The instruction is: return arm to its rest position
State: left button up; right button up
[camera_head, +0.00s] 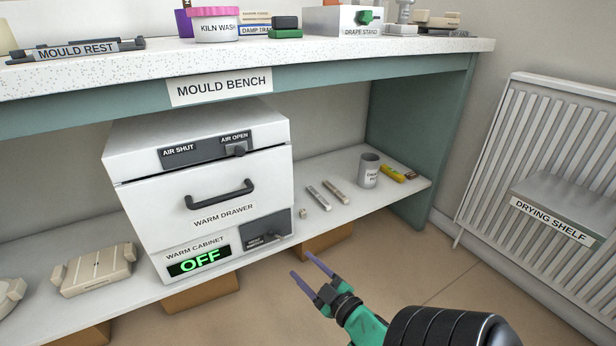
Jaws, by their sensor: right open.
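My right gripper (312,271) is open and empty. Its two purple-grey fingers are spread apart and point up and left, in front of the lower shelf's edge. It appears apart from the shelf and everything on it. Its green and black arm comes in from the bottom right. My left gripper is out of view.
The white warm cabinet (153,220) stands on the lower shelf (340,212), its drawer shut and display reading OFF. The mould bench (400,46) overhangs. A drying shelf (570,205) juts from the radiator (560,130).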

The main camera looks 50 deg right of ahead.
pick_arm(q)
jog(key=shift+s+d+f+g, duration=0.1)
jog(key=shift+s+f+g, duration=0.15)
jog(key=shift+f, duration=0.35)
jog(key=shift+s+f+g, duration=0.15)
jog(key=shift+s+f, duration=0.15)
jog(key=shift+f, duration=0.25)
pick_arm(e)
jog(key=shift+s+a, duration=0.1)
jog(key=shift+s, duration=0.25)
